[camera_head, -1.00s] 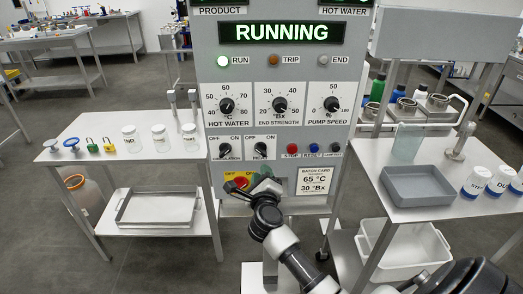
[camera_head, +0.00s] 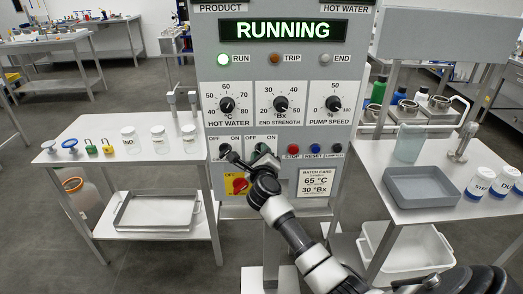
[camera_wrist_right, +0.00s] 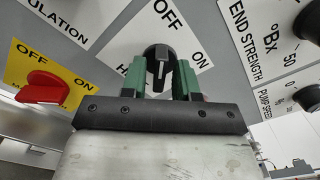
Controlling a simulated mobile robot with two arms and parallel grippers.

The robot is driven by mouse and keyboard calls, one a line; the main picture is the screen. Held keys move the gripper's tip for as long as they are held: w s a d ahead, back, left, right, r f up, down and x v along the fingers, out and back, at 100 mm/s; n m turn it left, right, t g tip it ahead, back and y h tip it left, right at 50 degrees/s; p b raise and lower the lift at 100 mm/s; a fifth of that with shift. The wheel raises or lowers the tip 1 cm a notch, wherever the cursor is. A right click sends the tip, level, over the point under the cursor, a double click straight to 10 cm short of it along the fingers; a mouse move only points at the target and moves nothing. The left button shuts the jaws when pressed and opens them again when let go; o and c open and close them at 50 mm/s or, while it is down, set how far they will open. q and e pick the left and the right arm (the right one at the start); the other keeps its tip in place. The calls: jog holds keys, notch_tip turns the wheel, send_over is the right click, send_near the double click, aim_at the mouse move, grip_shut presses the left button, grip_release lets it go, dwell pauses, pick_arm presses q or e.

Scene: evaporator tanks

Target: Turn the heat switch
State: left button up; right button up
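The heat switch (camera_wrist_right: 158,62) is a black knob on a white plate marked OFF and ON, right of the circulation switch on the grey panel. My right gripper (camera_wrist_right: 159,78) has its two green fingers apart, one on each side of the knob. I cannot tell whether they touch it. In the head view my right gripper (camera_head: 260,152) is at the panel and hides most of the heat switch. Its exact pointer setting is unclear. My left gripper is out of view.
A red switch on yellow (camera_head: 239,184) sits just below left of the gripper. Red STOP (camera_head: 293,149) and blue RESET (camera_head: 315,149) buttons are to the right. Side tables flank the panel.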

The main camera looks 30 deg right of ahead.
grip_shut()
jog(key=shift+m, duration=1)
jog(key=shift+f+m+b, duration=0.1)
jog(key=shift+m+b, duration=0.25)
jog(key=shift+m, duration=1.75)
